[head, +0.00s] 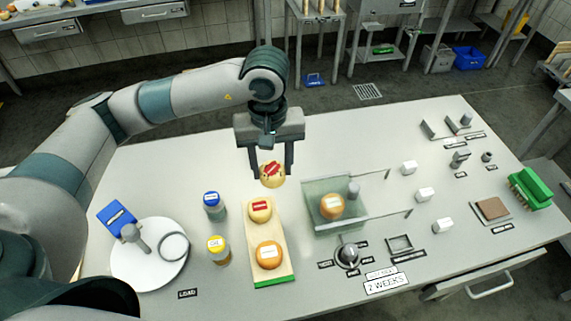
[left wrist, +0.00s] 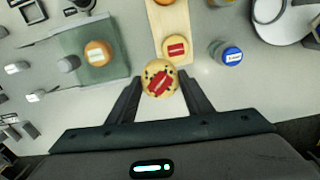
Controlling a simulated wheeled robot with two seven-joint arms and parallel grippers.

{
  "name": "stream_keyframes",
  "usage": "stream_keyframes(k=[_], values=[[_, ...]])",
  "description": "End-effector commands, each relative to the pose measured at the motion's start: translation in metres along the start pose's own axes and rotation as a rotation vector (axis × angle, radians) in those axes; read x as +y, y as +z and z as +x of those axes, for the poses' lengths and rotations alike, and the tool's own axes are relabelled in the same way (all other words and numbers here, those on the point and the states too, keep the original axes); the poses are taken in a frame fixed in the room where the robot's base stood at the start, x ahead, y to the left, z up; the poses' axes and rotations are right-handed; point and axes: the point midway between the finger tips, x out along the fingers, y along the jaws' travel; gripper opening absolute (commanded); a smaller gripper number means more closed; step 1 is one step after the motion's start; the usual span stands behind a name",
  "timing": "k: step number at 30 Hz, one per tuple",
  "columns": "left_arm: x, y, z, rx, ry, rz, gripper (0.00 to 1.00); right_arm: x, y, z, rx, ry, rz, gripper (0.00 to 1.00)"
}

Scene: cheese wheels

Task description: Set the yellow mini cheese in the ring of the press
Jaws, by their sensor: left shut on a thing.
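My left gripper (head: 270,165) is shut on a small yellow cheese (head: 272,175) with a red label. It holds it above the table, behind the wooden board. The left wrist view also shows this cheese (left wrist: 159,78) between the fingertips. On a round white plate (head: 130,277) at the left lies a thin pale ring (head: 174,247), which looks empty. A grey plunger-like handle (head: 136,239) stands beside the ring, near a blue block (head: 117,218). I cannot tell for sure that this is the press. My right gripper is not in view.
The board (head: 271,282) bears a yellow cheese (head: 260,210) and an orange cheese (head: 269,255). A blue-lidded jar (head: 214,206) and a yellow-lidded jar (head: 218,250) stand between plate and board. Right of the board, a clear glass-like case (head: 318,192) surrounds another orange cheese (head: 332,206).

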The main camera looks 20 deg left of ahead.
Motion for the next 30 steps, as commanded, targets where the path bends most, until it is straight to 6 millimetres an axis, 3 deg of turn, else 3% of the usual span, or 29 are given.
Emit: stream_keyframes(k=[6,10,30], values=[[-0.025,0.009,-0.001,-0.006,-0.003,0.333,0.18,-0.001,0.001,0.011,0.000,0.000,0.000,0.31],[-0.033,0.014,-0.002,-0.013,-0.004,0.444,0.18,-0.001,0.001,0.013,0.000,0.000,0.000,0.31],[-0.035,0.015,-0.003,-0.015,-0.004,0.487,0.18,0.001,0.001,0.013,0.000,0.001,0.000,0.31]])
